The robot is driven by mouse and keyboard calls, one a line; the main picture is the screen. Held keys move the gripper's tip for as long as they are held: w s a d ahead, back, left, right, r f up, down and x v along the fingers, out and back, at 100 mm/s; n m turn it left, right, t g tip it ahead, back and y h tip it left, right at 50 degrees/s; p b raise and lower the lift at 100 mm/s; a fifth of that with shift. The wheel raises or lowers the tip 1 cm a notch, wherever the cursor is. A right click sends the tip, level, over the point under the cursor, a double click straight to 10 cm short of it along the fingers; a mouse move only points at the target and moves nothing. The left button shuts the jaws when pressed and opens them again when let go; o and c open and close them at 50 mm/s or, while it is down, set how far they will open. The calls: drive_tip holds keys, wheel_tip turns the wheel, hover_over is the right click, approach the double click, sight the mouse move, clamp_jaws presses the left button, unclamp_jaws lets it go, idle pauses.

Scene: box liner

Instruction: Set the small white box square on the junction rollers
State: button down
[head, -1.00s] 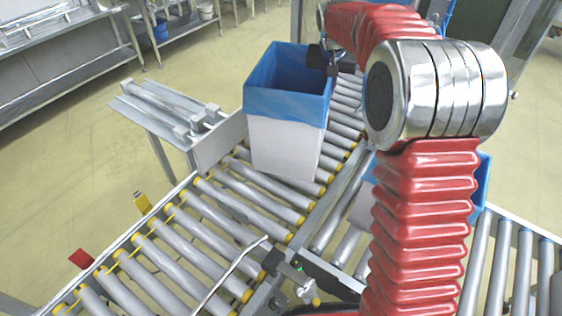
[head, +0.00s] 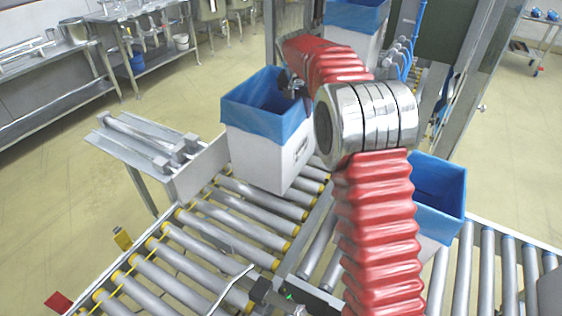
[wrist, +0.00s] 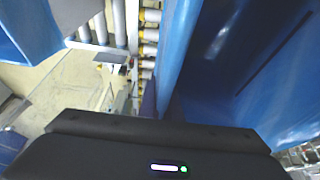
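The small white box (head: 268,158) has a blue liner (head: 250,115) folded over its rim. It is over the junction rollers (head: 240,195) and turned at an angle to them, one corner toward the head camera. I cannot tell whether its bottom touches the rollers. My gripper (head: 290,86) is at the box's rim on the far right side and appears shut on the wall and liner; the fingertips are hidden. In the wrist view the blue-lined wall (wrist: 176,50) runs up from my dark gripper body, with the box interior to the right.
A metal side plate (head: 203,168) stands left of the box. Another blue-lined box (head: 437,190) is right of my arm, and one (head: 355,15) is at the back. Roller lanes (head: 490,270) extend to the right. The near-left rollers (head: 165,270) are clear.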

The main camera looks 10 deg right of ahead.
drive_tip(key=shift+f, duration=2.6)
drive_tip(key=shift+f, duration=1.9)
drive_tip(key=c, duration=2)
unclamp_jaws()
drive_tip(key=shift+f, duration=0.15)
drive_tip(key=shift+v, duration=6.1)
